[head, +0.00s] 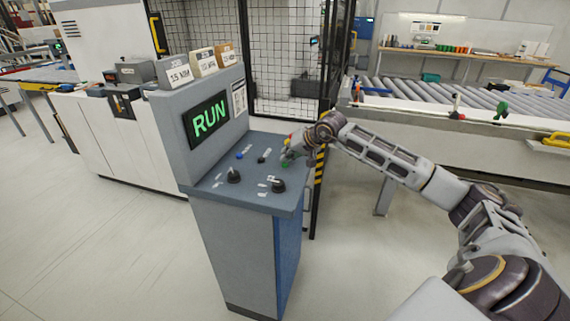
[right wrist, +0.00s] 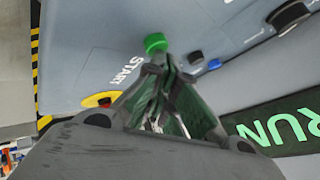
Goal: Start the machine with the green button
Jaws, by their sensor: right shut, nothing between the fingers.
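The green button (right wrist: 155,42) stands on the blue-grey console panel beside a START label (right wrist: 126,70). It also shows in the head view as a small green spot (head: 285,164) under my gripper. My right gripper (right wrist: 162,62) is shut and empty, its fingertips right at the green button; I cannot tell whether they touch it. In the head view the right gripper (head: 289,157) is over the right side of the panel. The console screen (head: 207,119) shows RUN in green letters. My left gripper is not in view.
A red stop button on a yellow base (right wrist: 100,99) lies close to the gripper. Black knobs (head: 234,176) and a blue button (head: 239,155) are on the panel. A black mesh fence (head: 285,60) stands behind, and a roller conveyor (head: 440,95) is at right. The floor in front is clear.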

